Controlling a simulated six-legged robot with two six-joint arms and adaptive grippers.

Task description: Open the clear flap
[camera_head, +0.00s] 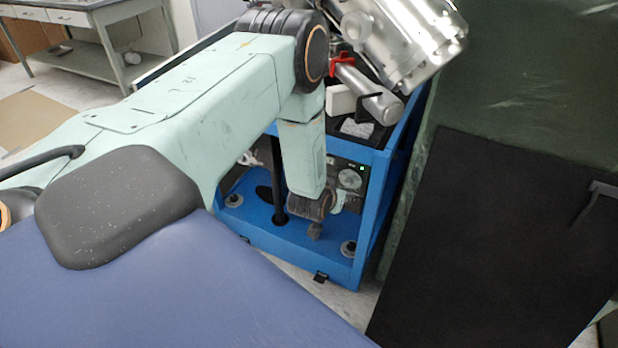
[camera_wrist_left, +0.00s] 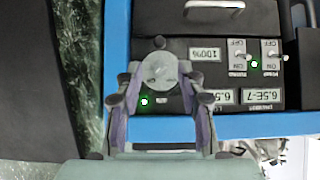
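My left arm comes in from the left in the head view and hangs down into the blue cart (camera_head: 301,264). My left gripper (camera_head: 340,198) is low in front of the dark instrument panel. In the left wrist view the gripper (camera_wrist_left: 159,88) has its purple-sided fingers spread apart. A round grey disc (camera_wrist_left: 158,69) shows between and just beyond the fingertips; I cannot tell whether they touch it. The same disc seems to show in the head view (camera_head: 349,179). I cannot pick out a clear flap for certain. My right gripper is out of view.
The panel (camera_wrist_left: 270,85) carries toggle switches, green lights and labels. A silver metal chamber (camera_head: 395,40) stands on top of the cart. A black board (camera_head: 495,250) and a dark green surface are close on the right. A bench (camera_head: 90,60) stands at the back left.

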